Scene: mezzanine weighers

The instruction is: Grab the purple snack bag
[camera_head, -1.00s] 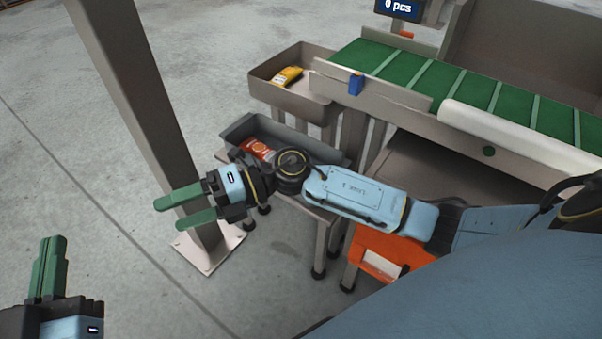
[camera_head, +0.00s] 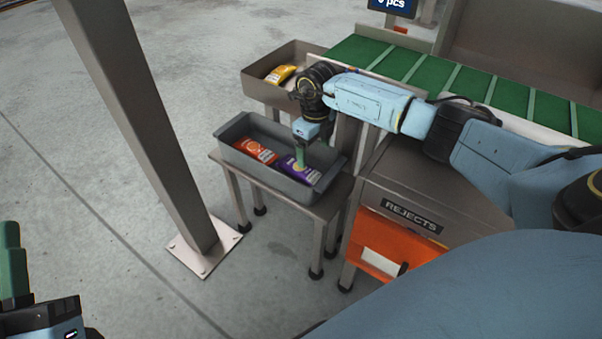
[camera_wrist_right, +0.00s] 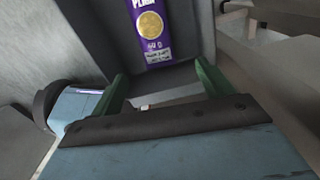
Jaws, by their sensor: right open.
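The purple snack bag (camera_head: 301,169) lies in the grey bin, at its right end, beside a red-orange bag (camera_head: 256,150). In the right wrist view the purple bag (camera_wrist_right: 150,30) shows ahead of the fingers, with a yellow round picture on it. My right gripper (camera_head: 301,156) points down over the bin, right above the purple bag. In the right wrist view my right gripper (camera_wrist_right: 163,88) is open, its green fingers wide apart with nothing between them. My left gripper (camera_head: 12,265) is at the left edge, partly cut off; its jaw opening does not show.
The grey bin (camera_head: 232,128) stands on a small metal table (camera_head: 322,209). Behind it is a metal tray (camera_head: 262,88) with a yellow bag (camera_head: 281,74). A green conveyor (camera_head: 430,75), a REJECTS box (camera_head: 440,190) and a steel post (camera_head: 150,130) stand around.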

